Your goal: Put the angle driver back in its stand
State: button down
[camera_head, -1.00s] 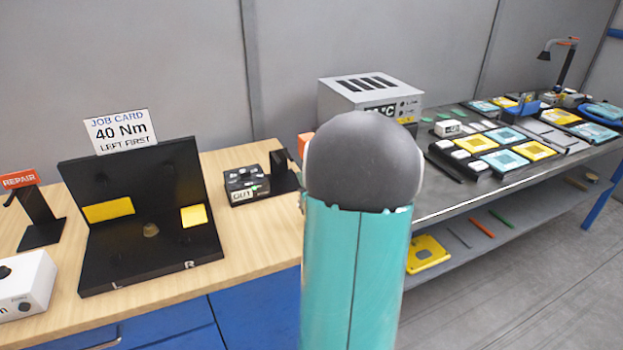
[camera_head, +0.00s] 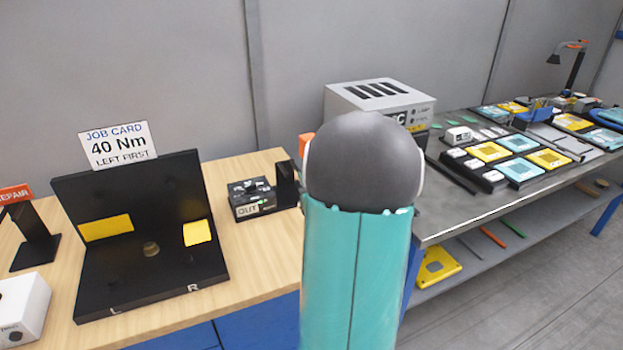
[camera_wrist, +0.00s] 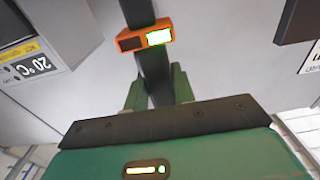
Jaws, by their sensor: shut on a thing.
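The angle driver (camera_wrist: 145,39) is a dark bar with an orange block that bears a lit green screen, seen in the wrist view. My gripper (camera_wrist: 158,86) has its two green fingers shut on the dark bar below that block. An orange patch (camera_head: 304,143) beside my arm in the head view looks like part of the driver; my arm hides the rest. A black upright stand (camera_head: 36,237) is on the wooden bench at far left, and a smaller black bracket (camera_head: 287,182) is beside the OUT box. I cannot tell which is the driver's stand.
The wooden bench (camera_head: 255,245) holds a black L/R fixture (camera_head: 150,285) with a job card (camera_head: 118,146), a white box (camera_head: 22,309) and the OUT box (camera_head: 251,197). A grey table (camera_head: 450,205) at right carries an oven-like box (camera_head: 380,93) and several trays.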

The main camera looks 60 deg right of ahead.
jog(key=shift+w+d+f, duration=0.15)
jog(key=shift+w+d, duration=0.15)
jog(key=shift+d, duration=0.45)
jog(key=shift+w+a, duration=0.1)
jog(key=shift+a, duration=0.15)
jog(key=shift+r, duration=0.25)
jog(key=x, duration=0.5)
jog(key=shift+w+d+f, duration=0.1)
jog(key=shift+d+f, duration=0.05)
jog(key=x, duration=1)
jog(key=shift+d+f, duration=0.15)
jog(key=shift+f, duration=0.05)
dwell(3.4)
jog(key=shift+f, duration=0.55)
dwell(1.0)
